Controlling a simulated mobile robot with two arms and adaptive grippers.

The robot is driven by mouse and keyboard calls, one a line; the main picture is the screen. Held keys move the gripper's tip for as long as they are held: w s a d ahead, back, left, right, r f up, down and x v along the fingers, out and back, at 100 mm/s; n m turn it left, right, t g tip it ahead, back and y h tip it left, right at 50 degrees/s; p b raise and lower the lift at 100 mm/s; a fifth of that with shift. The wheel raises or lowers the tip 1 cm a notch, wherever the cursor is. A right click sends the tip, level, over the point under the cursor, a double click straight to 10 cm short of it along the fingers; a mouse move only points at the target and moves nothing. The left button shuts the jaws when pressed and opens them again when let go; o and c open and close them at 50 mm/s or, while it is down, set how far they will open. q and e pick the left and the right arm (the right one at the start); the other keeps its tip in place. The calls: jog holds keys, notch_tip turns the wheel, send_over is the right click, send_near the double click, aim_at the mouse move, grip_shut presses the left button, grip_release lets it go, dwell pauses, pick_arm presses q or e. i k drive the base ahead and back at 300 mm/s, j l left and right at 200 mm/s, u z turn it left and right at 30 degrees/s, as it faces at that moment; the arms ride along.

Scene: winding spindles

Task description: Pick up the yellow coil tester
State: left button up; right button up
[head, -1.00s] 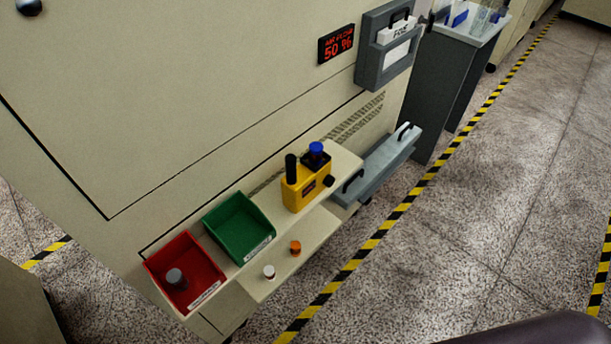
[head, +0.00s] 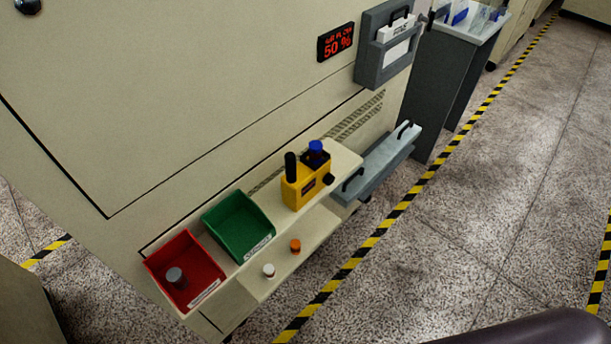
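The yellow coil tester (head: 299,191) stands upright on the beige shelf (head: 340,163) on the side of the machine, right of the green bin. It has a black post on its left, a black knob at its right, and a blue-topped spool (head: 316,152) in a dark holder at its top. Neither of my grippers shows in the head view. A dark rounded part at the bottom right edge appears to be part of my own body.
A green bin (head: 213,220) and a red bin (head: 153,267) with a grey spool (head: 175,277) inside share the shelf. A white spool (head: 268,270) and an orange spool (head: 295,246) stand on the lower ledge. Grey trays (head: 381,168) lie right. Floor at right is clear.

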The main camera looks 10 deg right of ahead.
aim_at(302, 181)
jog(key=i+l+u, duration=0.15)
jog(key=l, duration=0.55)
jog(key=i+l+u, duration=0.1)
jog(key=l, duration=0.6)
jog(key=l+u, duration=0.15)
jog(key=l, duration=0.55)
jog(key=u, duration=0.85)
jog(key=k, duration=0.45)
jog(key=i, duration=0.5)
